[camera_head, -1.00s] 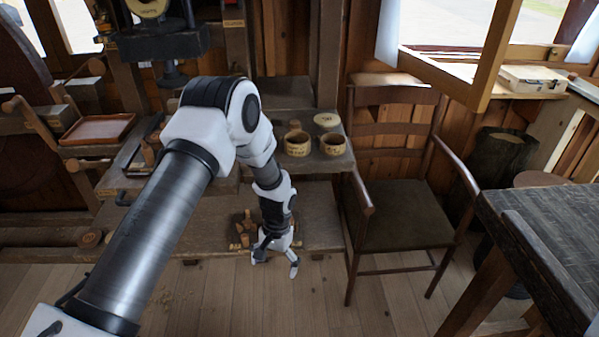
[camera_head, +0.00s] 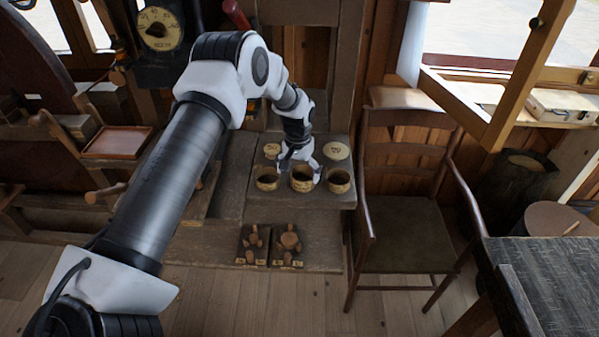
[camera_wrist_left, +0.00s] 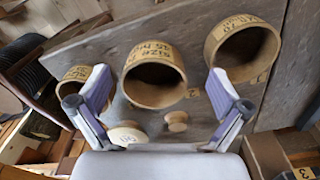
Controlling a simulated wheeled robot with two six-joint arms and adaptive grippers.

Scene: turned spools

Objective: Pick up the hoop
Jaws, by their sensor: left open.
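Three round wooden hoop-like bands stand in a row on the grey bench top: a left one (camera_head: 266,180), a middle one (camera_head: 301,184) and a right one (camera_head: 339,182). In the wrist view the middle band (camera_wrist_left: 150,55) and a neighbouring band (camera_wrist_left: 222,32) look hollow with dark lettering; a third (camera_wrist_left: 73,76) is partly behind a finger. My left gripper (camera_head: 302,168) is open, its fingers pointing down at the middle band. In the wrist view my left gripper (camera_wrist_left: 159,80) has its fingers on either side of that band, with no clear contact. My right gripper is not in view.
Pale discs (camera_head: 336,150) lie behind the bands. A small spool (camera_wrist_left: 177,121) shows in the wrist view. Boards with wooden pegs (camera_head: 288,241) sit on the lower shelf. A chair (camera_head: 405,230) stands close at the right, with a dark table (camera_head: 545,275) beyond it.

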